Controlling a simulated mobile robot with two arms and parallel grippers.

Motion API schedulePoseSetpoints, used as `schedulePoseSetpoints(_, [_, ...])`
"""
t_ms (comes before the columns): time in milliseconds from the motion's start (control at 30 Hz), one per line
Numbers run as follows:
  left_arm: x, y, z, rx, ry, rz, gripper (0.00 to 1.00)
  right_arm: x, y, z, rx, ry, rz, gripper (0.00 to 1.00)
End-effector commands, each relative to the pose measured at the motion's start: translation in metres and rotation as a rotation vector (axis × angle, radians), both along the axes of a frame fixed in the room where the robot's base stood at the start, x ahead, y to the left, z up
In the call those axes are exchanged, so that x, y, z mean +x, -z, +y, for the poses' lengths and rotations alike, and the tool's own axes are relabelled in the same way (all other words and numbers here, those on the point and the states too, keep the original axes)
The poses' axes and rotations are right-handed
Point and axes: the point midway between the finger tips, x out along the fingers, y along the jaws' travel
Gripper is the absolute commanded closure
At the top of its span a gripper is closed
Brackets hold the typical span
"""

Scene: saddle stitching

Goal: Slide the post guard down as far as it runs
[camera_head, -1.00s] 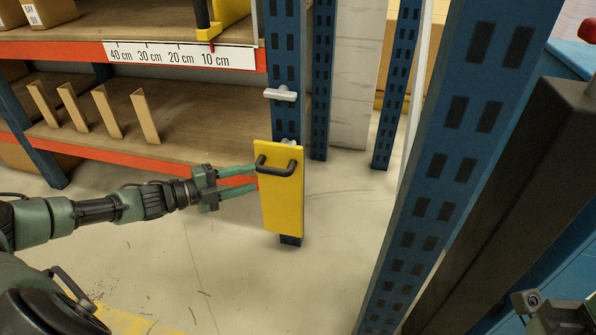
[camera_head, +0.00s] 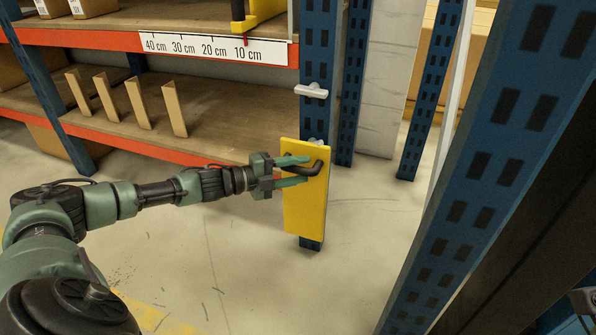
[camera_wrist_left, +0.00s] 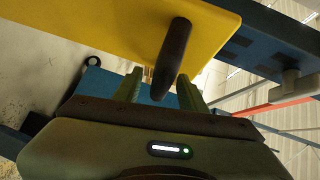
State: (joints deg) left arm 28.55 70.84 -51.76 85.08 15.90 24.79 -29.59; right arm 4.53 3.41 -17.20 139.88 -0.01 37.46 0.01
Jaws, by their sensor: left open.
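The post guard (camera_head: 305,215) is a yellow plate on the lower part of a blue rack post (camera_head: 316,50). A short piece of blue post shows below the guard, near the floor. A black bar handle (camera_head: 318,165) stands out near the guard's top. My left gripper (camera_head: 306,170) is at this handle, coming from the left, with its green fingers apart. In the left wrist view the handle (camera_wrist_left: 172,60) reaches down between the two open fingers (camera_wrist_left: 160,88). I cannot tell whether either finger touches it.
Grey stops (camera_head: 312,91) stick out of the post above the guard. A shelf with an orange beam (camera_head: 120,140) and a centimetre scale (camera_head: 214,48) is at the left. A large blue upright (camera_head: 480,170) stands close at the right. The floor between is clear.

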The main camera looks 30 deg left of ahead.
Motion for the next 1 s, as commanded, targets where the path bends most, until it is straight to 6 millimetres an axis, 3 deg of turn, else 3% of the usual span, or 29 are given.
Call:
schedulePoseSetpoints(67, [-0.0001,0.0000,0.0001,0.000,0.000,0.000,0.59,-0.0001,-0.0001,0.0000,0.000,0.000,0.000,0.64])
schedulePoseSetpoints(233, [-0.0002,0.0000,0.0000,0.000,0.000,0.000,1.00,-0.0001,-0.0001,0.0001,0.000,0.000,0.000,0.64])
schedulePoseSetpoints(1000, [-0.0005,-0.0003,0.0000,-0.001,0.001,-0.001,1.00,-0.0003,0.0000,-0.0001,0.000,0.000,-0.001,0.64])
